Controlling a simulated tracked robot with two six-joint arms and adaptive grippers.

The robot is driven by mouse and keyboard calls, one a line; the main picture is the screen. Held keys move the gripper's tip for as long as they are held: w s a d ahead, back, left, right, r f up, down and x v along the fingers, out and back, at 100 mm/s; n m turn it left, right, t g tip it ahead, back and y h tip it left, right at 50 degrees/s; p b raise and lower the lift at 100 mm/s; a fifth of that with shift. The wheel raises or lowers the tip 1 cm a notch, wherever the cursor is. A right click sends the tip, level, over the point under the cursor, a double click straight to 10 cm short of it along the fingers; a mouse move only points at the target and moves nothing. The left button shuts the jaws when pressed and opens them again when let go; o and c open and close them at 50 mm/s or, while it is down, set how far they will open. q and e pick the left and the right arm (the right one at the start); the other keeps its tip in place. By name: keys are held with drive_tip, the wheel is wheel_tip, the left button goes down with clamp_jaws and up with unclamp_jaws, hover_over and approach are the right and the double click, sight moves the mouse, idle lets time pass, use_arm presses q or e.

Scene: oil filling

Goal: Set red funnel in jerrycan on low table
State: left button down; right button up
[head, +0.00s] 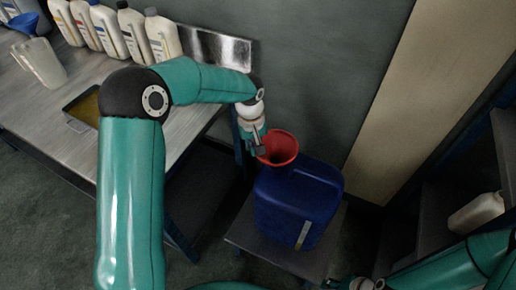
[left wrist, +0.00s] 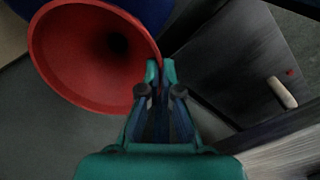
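The red funnel (head: 283,146) is at the back left top of the blue jerrycan (head: 300,205), its wide mouth facing up. Its spout is hidden, so I cannot tell whether it sits in the jerrycan's opening. The jerrycan stands upright on the low table (head: 262,246). My left gripper (head: 260,150) is at the funnel's left rim. In the left wrist view, the left gripper (left wrist: 161,72) has its fingertips close together on the rim of the funnel (left wrist: 85,60). My right gripper (head: 338,284) shows only partly at the bottom edge; its fingers are unclear.
A workbench (head: 190,125) at the left holds several white bottles (head: 130,32), a blue funnel (head: 24,22), a pale jug (head: 42,62) and a shallow tray (head: 84,106). A wall stands close behind the jerrycan. A dark shelf at the right holds a white bottle (head: 476,212).

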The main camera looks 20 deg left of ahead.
use_arm(q)
drive_tip(key=c, duration=1.2)
unclamp_jaws()
drive_tip(key=shift+c, duration=0.2)
wheel_tip(320, 180, up, 12)
drive_tip(key=shift+s+a, duration=0.2)
drive_tip(key=shift+a, duration=0.05)
